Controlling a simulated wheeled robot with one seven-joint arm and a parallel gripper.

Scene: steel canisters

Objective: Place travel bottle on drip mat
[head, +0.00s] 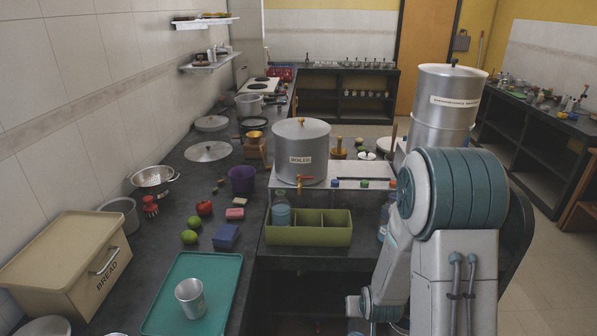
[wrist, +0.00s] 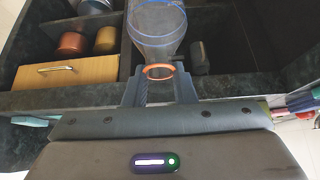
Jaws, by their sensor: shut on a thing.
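The travel bottle (wrist: 156,30) is clear, with blue lines and an orange ring at its narrow end. In the wrist view, my gripper (wrist: 158,88) is shut on that narrow end, and the wide body extends away from the fingers. A flat teal mat (head: 220,275) with a raised rim, which looks like the drip mat, lies on the counter at the lower left of the head view. A steel cup (head: 190,297) stands on it.
A green divided bin (head: 310,236) stands at the counter's front, with a bottle (head: 281,212) in its left compartment. A steel boiler (head: 301,150) stands behind it. A bread box (head: 70,265) is left of the mat. The wrist view shows shelves with several canisters (wrist: 72,43).

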